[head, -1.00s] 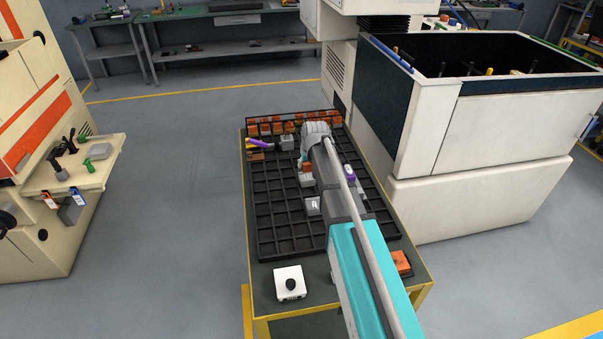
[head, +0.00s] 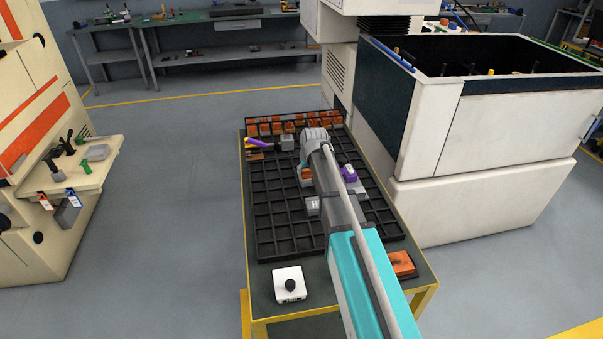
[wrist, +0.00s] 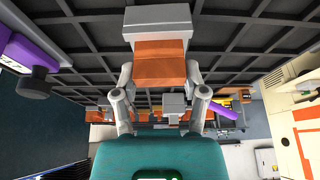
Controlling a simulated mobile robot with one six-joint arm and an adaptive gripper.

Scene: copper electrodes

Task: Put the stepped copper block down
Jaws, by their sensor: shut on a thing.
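The stepped copper block (wrist: 159,62) is orange on a wide grey base (wrist: 158,20). In the wrist view my gripper (wrist: 160,72) is shut on the orange part, one finger on each side. The base lies over the black gridded tray (wrist: 240,38); I cannot tell whether it touches the tray. In the head view an orange and grey piece, seemingly this block (head: 305,174), shows just left of my arm, over the middle of the tray (head: 275,208). My arm hides the fingers there.
Copper pieces (head: 285,127) line the tray's far end, with a grey block (head: 287,143) and a purple-yellow item (head: 260,144) nearby. A purple-topped piece (head: 349,173) stands right of my arm, a grey block (head: 312,206) nearer. The tray's left cells are empty.

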